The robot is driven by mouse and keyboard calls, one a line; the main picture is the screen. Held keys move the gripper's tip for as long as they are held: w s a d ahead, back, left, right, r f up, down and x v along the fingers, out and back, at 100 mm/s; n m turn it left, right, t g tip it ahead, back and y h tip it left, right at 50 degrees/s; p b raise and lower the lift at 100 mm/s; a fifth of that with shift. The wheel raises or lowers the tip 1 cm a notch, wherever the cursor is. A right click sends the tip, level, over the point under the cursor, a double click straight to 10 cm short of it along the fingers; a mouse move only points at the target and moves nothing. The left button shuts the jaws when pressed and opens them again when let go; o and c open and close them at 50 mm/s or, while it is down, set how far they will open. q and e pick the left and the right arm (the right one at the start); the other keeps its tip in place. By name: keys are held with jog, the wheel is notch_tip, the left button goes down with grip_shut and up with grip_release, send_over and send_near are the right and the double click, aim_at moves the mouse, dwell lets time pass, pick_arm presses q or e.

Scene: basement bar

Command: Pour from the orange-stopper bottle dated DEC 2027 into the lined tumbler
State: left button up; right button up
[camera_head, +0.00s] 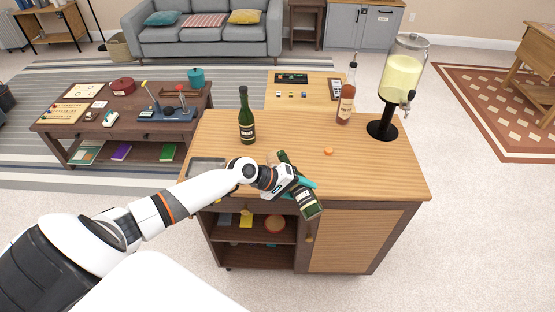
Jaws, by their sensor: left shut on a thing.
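My left gripper (293,186) is shut on a dark green bottle (309,207) at the counter's front edge. The bottle is tilted, its wide labelled end towards me and its other end away over the counter. My gripper hides its middle. A second green bottle (246,118) with a pale label stands upright at the back left. An amber bottle (346,106) stands at the back right. A small orange piece (329,151), perhaps a stopper, lies on the counter. The label dates are too small to read. I cannot make out a lined tumbler. My right gripper is out of view.
The wooden counter (380,172) has free room at its right front. A drink dispenser (400,80) stands at its back right. A grey tray (205,164) lies at the left, partly behind my arm. Open shelves are below.

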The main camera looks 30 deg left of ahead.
pick_arm(q)
jog(key=shift+w+a+r+h, duration=0.15)
jog(key=shift+r+h, duration=0.25)
jog(key=shift+r, duration=0.25)
jog(key=shift+r+n+g+h+b, duration=0.2)
jog(key=shift+n+g+h+b, duration=0.15)
jog(key=shift+n+b, duration=0.2)
dwell(2.3)
